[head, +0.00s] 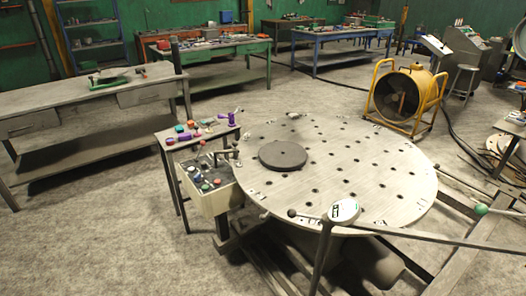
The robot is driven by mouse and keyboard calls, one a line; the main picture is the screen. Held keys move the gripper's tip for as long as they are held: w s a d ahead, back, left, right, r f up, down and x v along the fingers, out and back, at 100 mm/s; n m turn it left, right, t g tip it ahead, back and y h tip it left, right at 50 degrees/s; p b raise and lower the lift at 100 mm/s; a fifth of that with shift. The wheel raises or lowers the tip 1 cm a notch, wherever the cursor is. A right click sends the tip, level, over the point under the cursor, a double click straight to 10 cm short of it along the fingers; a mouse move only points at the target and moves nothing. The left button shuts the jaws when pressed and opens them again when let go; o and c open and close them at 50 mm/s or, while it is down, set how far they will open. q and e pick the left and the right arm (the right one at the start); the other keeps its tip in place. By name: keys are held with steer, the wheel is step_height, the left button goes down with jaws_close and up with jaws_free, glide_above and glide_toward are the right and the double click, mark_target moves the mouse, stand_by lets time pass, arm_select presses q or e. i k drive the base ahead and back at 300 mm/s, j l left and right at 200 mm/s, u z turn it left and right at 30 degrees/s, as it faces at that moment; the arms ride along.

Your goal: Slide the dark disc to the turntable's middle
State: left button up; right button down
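The dark disc (282,155) lies flat on the turntable (385,185) in the head view. The turntable is a large, round, pale grey plate with many small dark holes. The disc sits left of the plate's middle and a little toward the back, well inside the rim. Bare plate shows between the disc and the middle. Neither of my grippers shows in this view, so nothing is seen touching the disc.
A control box (212,190) with coloured knobs stands against the turntable's left side, beside a small table (172,143) with coloured items. A yellow fan (398,95) stands behind right.

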mark_target(278, 156)
steer(key=i+j+z, duration=0.1)
steer(key=i+j, duration=0.5)
steer(key=i+j+z, duration=0.15)
steer(key=i+j, duration=0.15)
steer(key=j, duration=0.2)
steer(key=i+j, duration=0.25)
steer(key=j, duration=0.15)
steer(key=i+j+z, duration=0.15)
steer(key=j, duration=0.25)
steer(key=i, duration=0.1)
